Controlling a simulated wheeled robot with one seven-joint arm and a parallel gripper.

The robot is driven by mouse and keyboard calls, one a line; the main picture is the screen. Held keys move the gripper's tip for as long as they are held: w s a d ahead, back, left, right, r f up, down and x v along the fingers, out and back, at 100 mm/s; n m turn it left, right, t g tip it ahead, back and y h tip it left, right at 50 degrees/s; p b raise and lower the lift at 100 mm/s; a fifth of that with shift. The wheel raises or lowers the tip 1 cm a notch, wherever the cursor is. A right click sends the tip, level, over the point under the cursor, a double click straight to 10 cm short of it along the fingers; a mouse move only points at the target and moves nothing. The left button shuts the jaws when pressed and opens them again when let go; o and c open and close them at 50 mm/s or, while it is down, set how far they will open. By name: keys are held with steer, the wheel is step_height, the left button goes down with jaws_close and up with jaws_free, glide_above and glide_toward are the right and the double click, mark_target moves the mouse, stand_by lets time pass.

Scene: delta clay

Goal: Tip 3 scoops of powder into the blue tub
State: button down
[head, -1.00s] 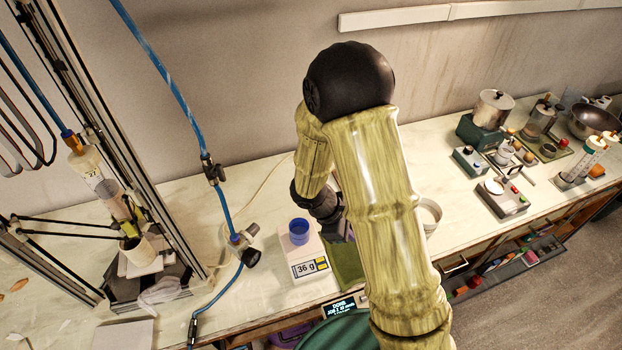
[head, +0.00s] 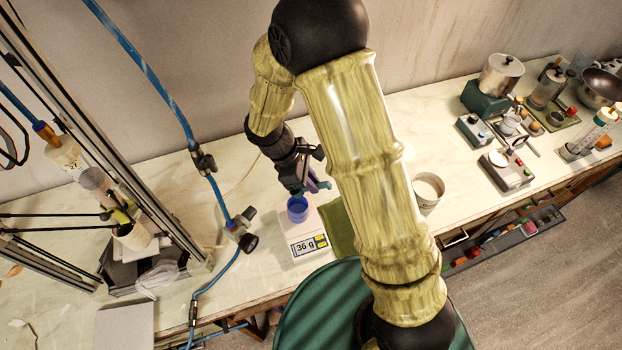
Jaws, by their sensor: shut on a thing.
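The blue tub (head: 298,212) stands upright on a white scale (head: 290,228), whose display reads 36 g. My gripper (head: 312,182) is just behind and above the tub, slightly to its right. It is shut on a small teal and purple thing (head: 322,184), which looks like the scoop's handle. The scoop's bowl and any powder in it cannot be made out. A white round pot (head: 428,188) stands to the right, partly behind my arm; its contents are not clear.
A green mat (head: 337,230) lies right of the scale. A blue hose (head: 222,205) with valves and a metal-framed machine (head: 150,190) stand at left. Small devices (head: 505,168) and pots are at far right. A green round top (head: 320,310) is in front.

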steer(key=shift+r+p, duration=0.9)
steer(key=shift+r, duration=0.55)
steer(key=shift+f, duration=0.1)
